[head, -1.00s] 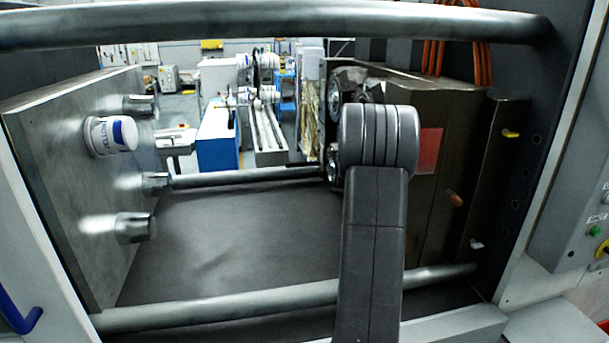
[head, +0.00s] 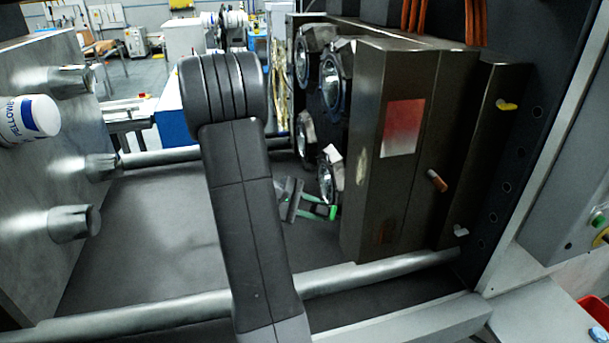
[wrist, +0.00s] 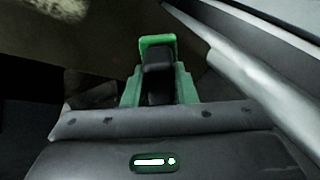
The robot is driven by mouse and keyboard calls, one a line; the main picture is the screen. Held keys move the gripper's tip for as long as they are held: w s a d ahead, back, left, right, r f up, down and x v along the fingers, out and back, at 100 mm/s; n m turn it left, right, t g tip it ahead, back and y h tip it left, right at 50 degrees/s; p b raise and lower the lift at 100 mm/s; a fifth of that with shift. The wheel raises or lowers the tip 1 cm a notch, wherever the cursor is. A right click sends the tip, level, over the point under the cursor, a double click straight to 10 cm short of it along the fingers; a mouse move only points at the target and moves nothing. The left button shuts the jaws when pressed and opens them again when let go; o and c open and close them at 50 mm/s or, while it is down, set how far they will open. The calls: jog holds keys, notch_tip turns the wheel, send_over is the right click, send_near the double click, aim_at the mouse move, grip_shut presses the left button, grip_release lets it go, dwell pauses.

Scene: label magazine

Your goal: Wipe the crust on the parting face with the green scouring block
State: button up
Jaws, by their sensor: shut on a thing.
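My gripper (head: 306,207) is low between the two mould halves, left of the dark brown mould block (head: 365,180), partly hidden behind my arm. The green scouring block (wrist: 157,42) is in the shut jaws, with a dark finger in front of it in the wrist view. Its green also shows in the head view (head: 322,211). A pale blotch (wrist: 68,8) shows on a brown surface at upper left in the wrist view, apart from the green block. I cannot tell whether both are the same patch.
Several round metal inserts (head: 331,80) stand out left of the brown block. A lower tie bar (head: 370,268) crosses in front, and another bar (head: 170,157) lies behind. A white tub (head: 30,118) is at the left plate. The dark floor between the halves is clear.

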notch_tip(320, 180, up, 10)
jog(key=w+a+n+t+h, duration=0.2)
jog(key=n+t+h, duration=0.1)
jog(key=t+h, duration=0.1)
jog(key=shift+x, duration=2.9)
jog(key=shift+d+b, duration=0.3)
jog(key=shift+d, duration=0.65)
